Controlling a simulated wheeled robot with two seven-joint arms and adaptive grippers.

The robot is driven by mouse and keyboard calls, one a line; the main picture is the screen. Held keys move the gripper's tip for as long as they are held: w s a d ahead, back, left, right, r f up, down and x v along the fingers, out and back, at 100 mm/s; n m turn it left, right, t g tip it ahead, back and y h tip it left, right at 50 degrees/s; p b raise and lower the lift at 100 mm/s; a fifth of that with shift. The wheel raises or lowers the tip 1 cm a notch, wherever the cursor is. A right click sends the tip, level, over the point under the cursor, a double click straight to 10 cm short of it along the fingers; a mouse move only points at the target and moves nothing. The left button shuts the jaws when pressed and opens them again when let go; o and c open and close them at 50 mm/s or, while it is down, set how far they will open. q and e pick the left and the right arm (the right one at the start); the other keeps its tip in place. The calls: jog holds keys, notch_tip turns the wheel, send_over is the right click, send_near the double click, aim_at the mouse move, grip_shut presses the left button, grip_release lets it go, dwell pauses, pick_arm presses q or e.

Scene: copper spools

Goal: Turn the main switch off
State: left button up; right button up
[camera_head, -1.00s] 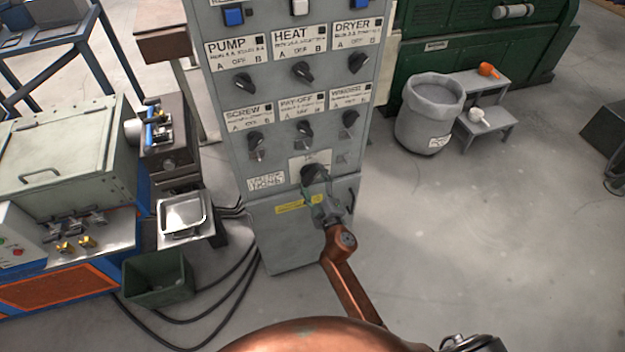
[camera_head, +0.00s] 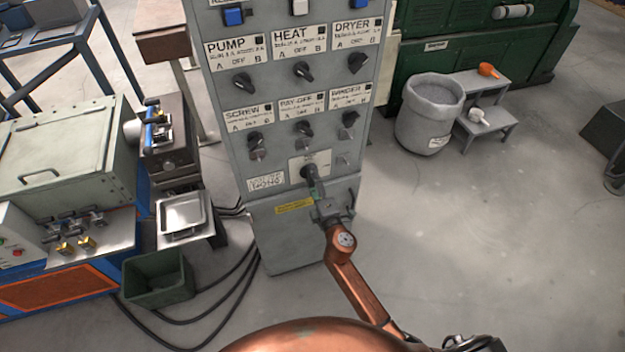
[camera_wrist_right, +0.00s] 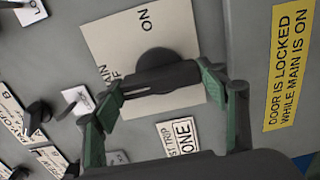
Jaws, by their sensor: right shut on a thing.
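The main switch (camera_head: 308,172) is a dark rotary knob on a pale plate low on the grey control cabinet (camera_head: 285,230). In the right wrist view its black handle (camera_wrist_right: 160,77) lies between the green finger pads, over a plate marked ON at the upper right; the OFF lettering is partly hidden at the left. My right gripper (camera_head: 315,186) is shut on this handle, and it also shows in the wrist view (camera_wrist_right: 160,90). Its copper arm reaches up from below. My left gripper is not in view.
Rows of other knobs, such as the screw knob (camera_head: 254,140) and pay-off knob (camera_head: 304,128), sit above. A yellow label (camera_wrist_right: 289,65) is beside the switch. A grey bin (camera_head: 428,125) and step stool (camera_head: 490,125) stand right. Open floor lies at the right.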

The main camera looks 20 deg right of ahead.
jog(key=shift+a, duration=0.1)
dwell(0.3)
jog(key=o, duration=1.2)
jog(key=shift+c, duration=0.2)
jog(key=s, duration=1.2)
jog(key=shift+d, duration=0.25)
